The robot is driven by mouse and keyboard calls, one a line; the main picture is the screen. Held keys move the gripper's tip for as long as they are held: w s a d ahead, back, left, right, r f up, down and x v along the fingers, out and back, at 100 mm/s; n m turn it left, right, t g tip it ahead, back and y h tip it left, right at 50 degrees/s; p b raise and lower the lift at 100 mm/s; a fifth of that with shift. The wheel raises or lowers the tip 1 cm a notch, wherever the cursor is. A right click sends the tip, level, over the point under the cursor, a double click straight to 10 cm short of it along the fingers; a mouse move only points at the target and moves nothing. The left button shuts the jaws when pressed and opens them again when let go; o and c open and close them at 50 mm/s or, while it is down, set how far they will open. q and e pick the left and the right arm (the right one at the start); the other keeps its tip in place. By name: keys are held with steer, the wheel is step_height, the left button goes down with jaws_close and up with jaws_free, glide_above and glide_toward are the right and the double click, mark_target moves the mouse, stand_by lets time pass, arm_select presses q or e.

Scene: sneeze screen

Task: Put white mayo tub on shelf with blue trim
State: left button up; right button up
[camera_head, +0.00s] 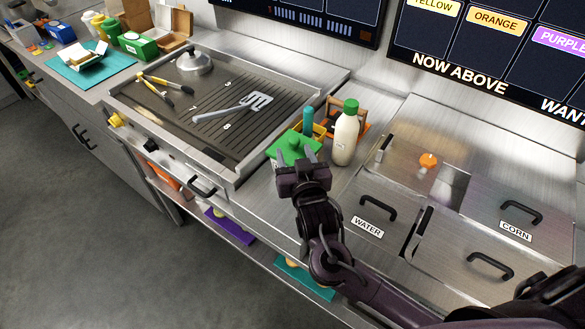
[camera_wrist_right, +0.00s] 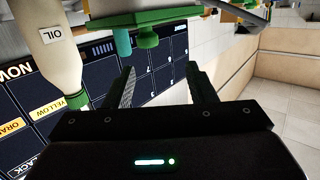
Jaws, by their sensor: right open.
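I cannot make out a white mayo tub for certain in either view. A small pale container (camera_head: 88,18) stands at the far upper left, too small to identify. No shelf with blue trim is clearly visible. My left gripper is out of view.
An oil bottle (camera_head: 346,138), also in the wrist view (camera_wrist_right: 58,45), stands beside the caddy. A griddle (camera_head: 180,120) with a spatula (camera_head: 235,106) lies left. Lidded steel bins (camera_head: 385,195) lie right. A lower shelf holds a purple item (camera_head: 229,225) and a teal one (camera_head: 305,280).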

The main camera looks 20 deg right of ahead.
mark_target(295, 144)
steer(key=shift+w+d+f+h, duration=0.15)
steer(key=shift+d+f+h, duration=0.25)
steer(key=shift+d+f, duration=0.25)
steer(key=shift+g, duration=0.3)
steer(key=p+x, duration=0.3)
steer(key=x, duration=0.4)
steer(key=shift+w+a, duration=0.1)
steer(key=shift+w, duration=0.05)
steer(key=c, duration=0.4)
jaws_close()
